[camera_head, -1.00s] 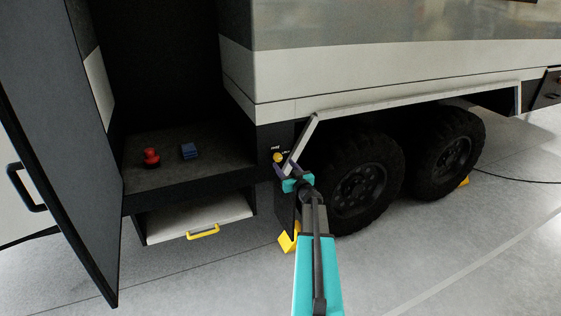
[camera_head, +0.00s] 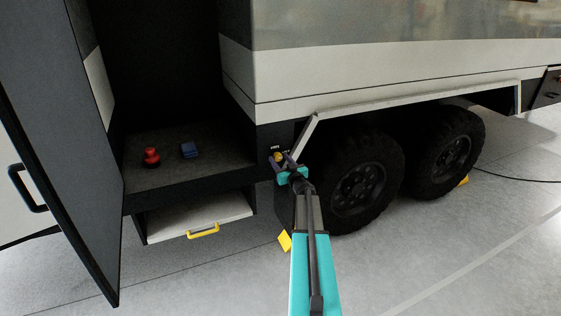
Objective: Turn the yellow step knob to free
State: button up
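The yellow step knob (camera_head: 277,157) sits on the dark panel (camera_head: 268,138) between the doorway and the wheels, under a small white label. My gripper (camera_head: 280,160) is in front of this panel, with its two dark fingers spread apart and pointing at the knob. The fingertips are at or very near the knob, one to each side of it. I cannot tell whether they touch it. The step (camera_head: 190,218), a pale tread with a yellow handle, shows below the doorway floor.
A red knobbed object (camera_head: 151,157) and a blue block (camera_head: 189,150) are on the doorway floor. The open door (camera_head: 62,150) stands at left. Wheels (camera_head: 357,182) and a fender edge (camera_head: 420,107) are close to the right of my arm. A yellow chock (camera_head: 285,241) is below.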

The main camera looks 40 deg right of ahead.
jog(key=c, duration=0.9)
jog(key=shift+n, duration=0.4)
jog(key=n+b, duration=0.1)
jog(key=n, duration=0.2)
jog(key=shift+f, duration=0.1)
jog(key=n+b, duration=0.2)
jog(key=n, duration=0.3)
jog(key=n+b, duration=0.3)
jog(key=n, duration=0.2)
jog(key=shift+f, duration=0.1)
jog(key=shift+n+b, duration=1.2)
jog(key=shift+n, duration=0.9)
jog(key=o, duration=1.1)
